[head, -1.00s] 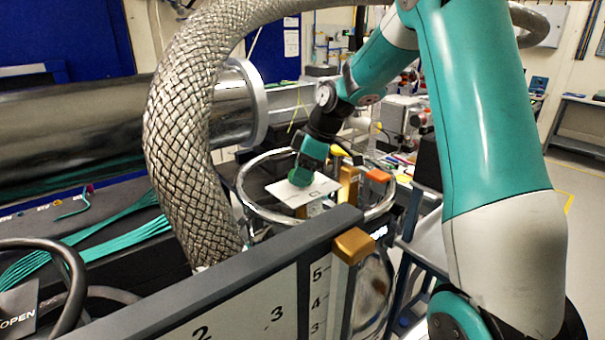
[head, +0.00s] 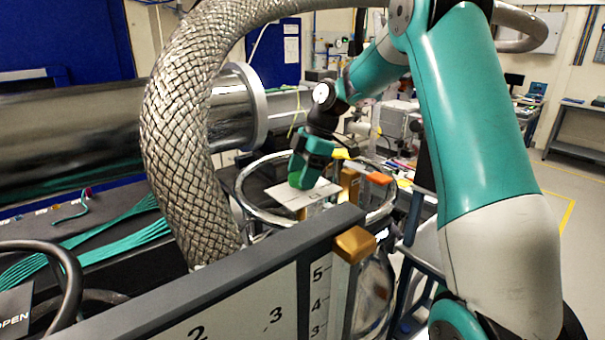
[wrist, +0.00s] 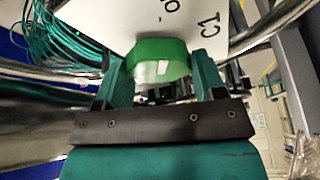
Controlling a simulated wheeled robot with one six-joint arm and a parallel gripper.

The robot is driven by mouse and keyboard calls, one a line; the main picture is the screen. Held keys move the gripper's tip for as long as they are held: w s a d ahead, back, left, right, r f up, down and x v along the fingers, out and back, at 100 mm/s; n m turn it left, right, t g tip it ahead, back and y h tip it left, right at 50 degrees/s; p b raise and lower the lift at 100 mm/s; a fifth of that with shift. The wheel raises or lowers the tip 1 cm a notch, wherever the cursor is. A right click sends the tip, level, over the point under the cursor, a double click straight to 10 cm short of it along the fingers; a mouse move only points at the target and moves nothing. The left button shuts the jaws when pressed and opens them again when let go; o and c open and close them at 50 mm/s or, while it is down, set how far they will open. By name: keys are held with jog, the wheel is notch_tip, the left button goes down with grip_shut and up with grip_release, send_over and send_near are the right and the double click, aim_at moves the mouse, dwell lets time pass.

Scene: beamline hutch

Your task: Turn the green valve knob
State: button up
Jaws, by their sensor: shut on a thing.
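The green valve knob (wrist: 158,62) sits against a white plate marked C1 (wrist: 212,22) in the wrist view. My gripper (wrist: 160,78) has one teal finger on each side of the knob and is shut on it. In the head view the gripper (head: 306,172) points down at the white plate (head: 322,194), inside a round metal ring. There the knob (head: 299,181) is mostly covered by the fingers and hard to tell apart from them.
A metal ring (head: 262,216) surrounds the plate. A thick braided hose (head: 180,130) rises to its left. A dark-edged panel with numbers (head: 255,310) and an orange block (head: 355,243) stand in front. Yellow and orange levers (head: 378,178) lie just right of the gripper.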

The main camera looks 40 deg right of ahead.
jog(key=o, duration=0.9)
jog(key=p+v, duration=0.5)
jog(key=v, duration=1.2)
jog(key=shift+d+r+p, duration=0.1)
jog(key=shift+r+p, duration=0.1)
jog(key=shift+p, duration=0.1)
